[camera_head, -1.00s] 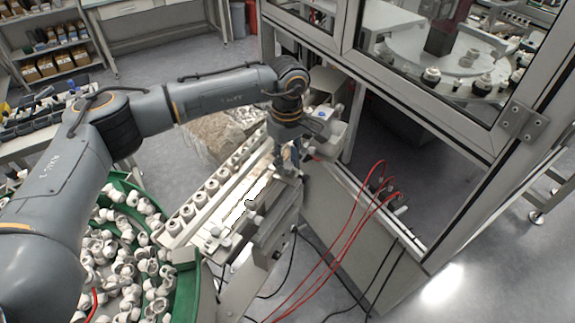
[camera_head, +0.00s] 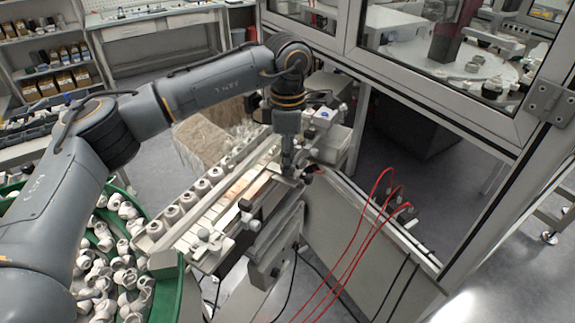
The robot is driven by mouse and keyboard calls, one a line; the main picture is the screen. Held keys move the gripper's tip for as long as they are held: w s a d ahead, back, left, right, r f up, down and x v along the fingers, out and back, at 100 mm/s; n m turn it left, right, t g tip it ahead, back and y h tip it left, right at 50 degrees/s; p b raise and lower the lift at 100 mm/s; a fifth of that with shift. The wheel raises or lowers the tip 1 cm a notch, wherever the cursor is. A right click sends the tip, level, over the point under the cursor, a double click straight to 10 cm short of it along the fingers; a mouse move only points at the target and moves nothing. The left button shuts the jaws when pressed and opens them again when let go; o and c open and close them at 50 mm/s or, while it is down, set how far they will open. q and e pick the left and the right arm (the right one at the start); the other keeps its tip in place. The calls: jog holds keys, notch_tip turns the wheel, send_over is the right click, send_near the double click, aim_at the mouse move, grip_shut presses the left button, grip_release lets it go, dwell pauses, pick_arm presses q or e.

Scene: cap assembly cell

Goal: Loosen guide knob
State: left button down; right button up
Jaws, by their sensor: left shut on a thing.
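My left gripper (camera_head: 288,168) points down at the far end of the feed rail (camera_head: 226,198), beside the cabinet opening. It is shut on a small part there, most likely a guide knob, which the fingers mostly hide. Two other small knobs show on the rail's near side: a grey one (camera_head: 203,234) at the near end and one (camera_head: 245,205) further along. A row of white caps (camera_head: 172,214) stands along the rail's left side. My right gripper is out of view.
A green-rimmed bowl (camera_head: 172,300) full of loose white caps is at the lower left. The cabinet frame (camera_head: 440,120) with glass panes stands close on the right. Red hoses (camera_head: 350,240) and black cables hang in front of it.

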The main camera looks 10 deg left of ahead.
pick_arm(q)
jog(key=shift+n+b, duration=0.45)
jog(key=shift+n, duration=0.35)
jog(key=c, duration=1)
grip_release()
jog(key=shift+r, duration=0.1)
notch_tip(320, 180, up, 12)
jog(key=shift+f, duration=0.1)
